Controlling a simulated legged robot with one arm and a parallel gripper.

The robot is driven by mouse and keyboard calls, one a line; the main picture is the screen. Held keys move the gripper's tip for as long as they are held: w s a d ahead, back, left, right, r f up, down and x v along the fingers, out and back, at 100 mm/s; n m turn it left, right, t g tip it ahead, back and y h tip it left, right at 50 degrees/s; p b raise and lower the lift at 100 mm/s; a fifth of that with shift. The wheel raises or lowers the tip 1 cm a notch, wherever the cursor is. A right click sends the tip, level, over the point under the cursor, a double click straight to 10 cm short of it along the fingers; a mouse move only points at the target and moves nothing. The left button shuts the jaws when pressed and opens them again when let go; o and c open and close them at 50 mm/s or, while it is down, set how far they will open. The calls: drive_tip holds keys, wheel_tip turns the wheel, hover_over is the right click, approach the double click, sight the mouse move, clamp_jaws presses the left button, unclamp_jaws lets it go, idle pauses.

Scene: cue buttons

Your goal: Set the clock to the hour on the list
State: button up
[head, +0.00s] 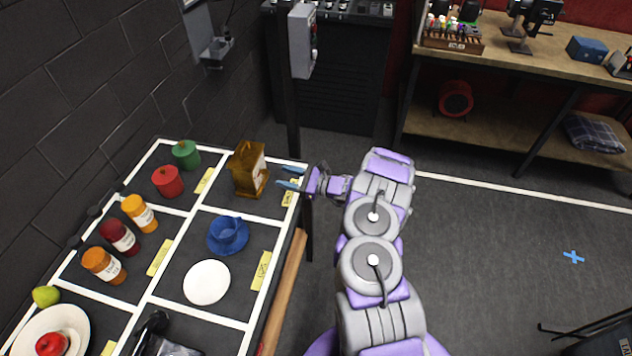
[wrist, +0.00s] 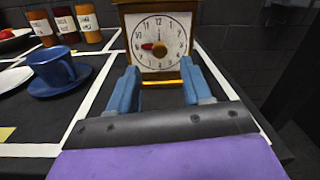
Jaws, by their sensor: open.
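A brown wooden clock (head: 248,172) stands upright in the far right section of the black table. In the wrist view the clock (wrist: 157,42) shows its white dial, straight ahead of my gripper. A short hand with a red part points left, near the nine; a thin dark hand points up, near the twelve. My gripper (head: 291,178) is just right of the clock in the head view. In the wrist view my gripper (wrist: 157,80) is open, its blue fingers apart and empty, in front of the dial's lower part. I cannot make out an hour list.
A blue cup (head: 228,232) on a saucer and a white plate (head: 207,282) stand nearer on the table. Several jars (head: 140,213) and red and green pots (head: 186,153) are on its left. A grey box on a post (head: 302,42) rises behind. Floor at right is open.

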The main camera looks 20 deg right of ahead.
drive_tip(key=p+v, duration=0.1)
drive_tip(key=v, duration=1)
drive_tip(key=shift+s+d, duration=0.15)
